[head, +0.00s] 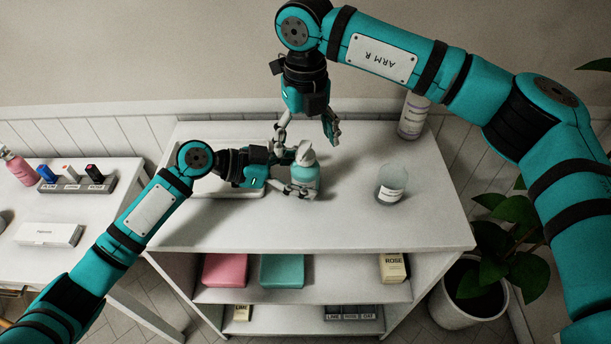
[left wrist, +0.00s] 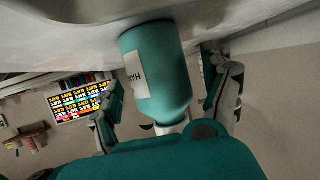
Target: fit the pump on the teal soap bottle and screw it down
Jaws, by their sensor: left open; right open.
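The teal soap bottle (head: 307,178) stands upright on the white table top, with a white pump (head: 305,153) on its neck. I cannot tell how tightly the pump is seated. My left gripper (head: 292,174) is open, low at the bottle, coming from the left. In the left wrist view, which is upside down, the bottle (left wrist: 158,75) stands between the spread fingers with its label partly showing, and a bit of the white neck area (left wrist: 168,129) shows. My right gripper (head: 308,142) points down from above, open, its fingers either side of the pump top.
A white tray (head: 238,192) lies beneath my left gripper. The front of the table top is clear. A potted plant (head: 470,290) stands to the right.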

